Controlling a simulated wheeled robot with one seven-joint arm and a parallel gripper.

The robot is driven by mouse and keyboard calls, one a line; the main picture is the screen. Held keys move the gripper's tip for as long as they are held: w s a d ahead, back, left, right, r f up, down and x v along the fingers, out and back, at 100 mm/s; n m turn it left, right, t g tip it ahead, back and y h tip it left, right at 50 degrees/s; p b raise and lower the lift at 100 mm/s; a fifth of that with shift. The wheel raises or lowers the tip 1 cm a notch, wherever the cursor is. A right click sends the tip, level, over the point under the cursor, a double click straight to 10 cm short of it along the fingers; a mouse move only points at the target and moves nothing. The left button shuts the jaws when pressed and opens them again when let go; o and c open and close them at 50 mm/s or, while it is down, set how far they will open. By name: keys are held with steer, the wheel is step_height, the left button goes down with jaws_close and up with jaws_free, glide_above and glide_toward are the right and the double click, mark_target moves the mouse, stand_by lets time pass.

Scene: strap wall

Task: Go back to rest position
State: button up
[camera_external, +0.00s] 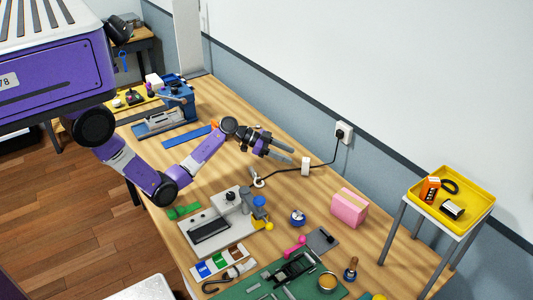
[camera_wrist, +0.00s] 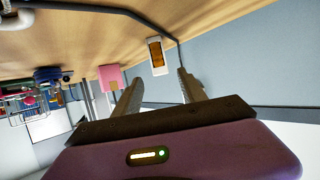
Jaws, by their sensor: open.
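My gripper (camera_external: 284,154) is open and empty above the wooden workbench (camera_external: 291,190), near its wall-side edge. My purple arm reaches out over the bench from the left in the external view. In the wrist view, the two fingers of my gripper (camera_wrist: 160,92) stand apart with nothing between them. A white block with an orange face (camera_wrist: 156,56) lies beyond the fingertips in the wrist view. A white block on a black cord (camera_external: 305,166) shows right of the fingertips in the external view.
A pink box (camera_external: 349,207) stands on the bench, right of my gripper. A wall socket (camera_external: 344,133) has the cord plugged in. A grey and white fixture (camera_external: 217,222) stands nearer. A yellow tray (camera_external: 451,224) sits on a stand at right. A blue machine (camera_external: 177,103) is at the back left.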

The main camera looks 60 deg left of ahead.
steer(key=shift+s+a+r, duration=0.1)
steer(key=shift+s+a, duration=0.05)
steer(key=shift+s, duration=0.1)
stand_by(0.3)
